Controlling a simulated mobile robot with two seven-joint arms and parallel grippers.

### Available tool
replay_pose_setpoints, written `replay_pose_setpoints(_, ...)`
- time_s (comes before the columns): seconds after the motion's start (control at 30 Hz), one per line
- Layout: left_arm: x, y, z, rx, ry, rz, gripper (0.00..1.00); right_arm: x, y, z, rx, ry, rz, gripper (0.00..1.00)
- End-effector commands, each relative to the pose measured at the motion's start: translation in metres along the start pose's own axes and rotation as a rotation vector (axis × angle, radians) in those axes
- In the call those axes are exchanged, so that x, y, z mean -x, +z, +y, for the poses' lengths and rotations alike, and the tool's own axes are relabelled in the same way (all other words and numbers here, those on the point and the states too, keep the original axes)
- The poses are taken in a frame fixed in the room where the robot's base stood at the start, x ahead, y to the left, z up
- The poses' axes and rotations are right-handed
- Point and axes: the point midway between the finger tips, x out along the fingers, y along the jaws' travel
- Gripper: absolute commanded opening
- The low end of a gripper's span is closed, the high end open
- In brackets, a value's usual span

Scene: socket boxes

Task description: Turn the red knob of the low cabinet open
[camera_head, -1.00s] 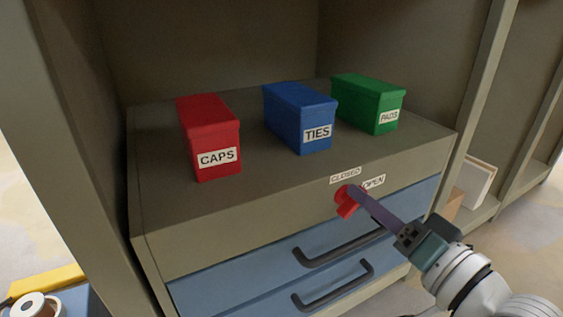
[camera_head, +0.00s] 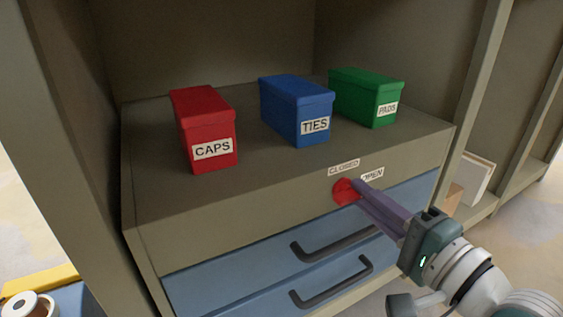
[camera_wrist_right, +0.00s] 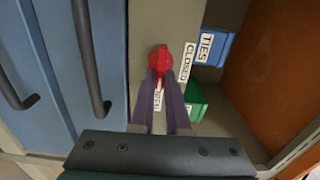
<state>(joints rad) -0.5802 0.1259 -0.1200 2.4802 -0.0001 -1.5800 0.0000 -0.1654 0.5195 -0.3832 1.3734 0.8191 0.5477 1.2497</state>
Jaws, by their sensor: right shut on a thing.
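The red knob (camera_head: 345,192) is on the front of the low cabinet (camera_head: 200,236), above the blue drawers. A CLOSED label (camera_head: 343,167) is above it and an OPEN label (camera_head: 373,174) is to its right. My right gripper (camera_head: 360,192) is shut on the knob, its purple fingers reaching in from the lower right and hiding part of it. In the right wrist view the knob (camera_wrist_right: 158,60) is at the tips of the fingers (camera_wrist_right: 162,82), and its raised grip seems to lie along the line towards OPEN. My left gripper is not in view.
Red CAPS (camera_head: 205,130), blue TIES (camera_head: 297,108) and green PADS (camera_head: 366,97) boxes stand on the cabinet top. Dark drawer handles (camera_head: 335,246) stick out below the knob. A shelf upright (camera_head: 478,90) stands to the right.

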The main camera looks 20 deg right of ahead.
Motion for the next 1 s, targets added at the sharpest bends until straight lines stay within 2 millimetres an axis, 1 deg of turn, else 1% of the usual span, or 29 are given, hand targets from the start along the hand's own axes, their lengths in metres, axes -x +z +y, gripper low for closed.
replay_pose_setpoints(0.2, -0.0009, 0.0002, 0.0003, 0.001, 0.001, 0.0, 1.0, 0.0003, 0.0003, 0.0011, -0.033, 0.002, -0.001, 0.0)
replay_pose_setpoints(0.57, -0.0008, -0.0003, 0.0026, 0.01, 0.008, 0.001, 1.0, 0.0003, 0.0003, 0.001, -0.038, 0.002, -0.001, 0.0)
replay_pose_setpoints(0.6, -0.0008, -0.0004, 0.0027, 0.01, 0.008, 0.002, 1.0, 0.0003, 0.0003, 0.001, -0.038, 0.002, -0.001, 0.15)
replay_pose_setpoints(0.83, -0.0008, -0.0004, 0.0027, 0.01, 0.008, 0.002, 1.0, 0.0002, 0.0002, 0.0007, -0.036, 0.001, 0.0, 0.41)
replay_pose_setpoints(0.87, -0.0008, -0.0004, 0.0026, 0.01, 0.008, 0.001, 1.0, 0.0002, 0.0002, 0.0007, -0.036, 0.001, 0.0, 0.44)
replay_pose_setpoints(1.0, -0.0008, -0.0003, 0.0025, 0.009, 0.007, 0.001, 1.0, 0.0001, 0.0002, 0.0006, -0.035, 0.0, 0.0, 0.44)
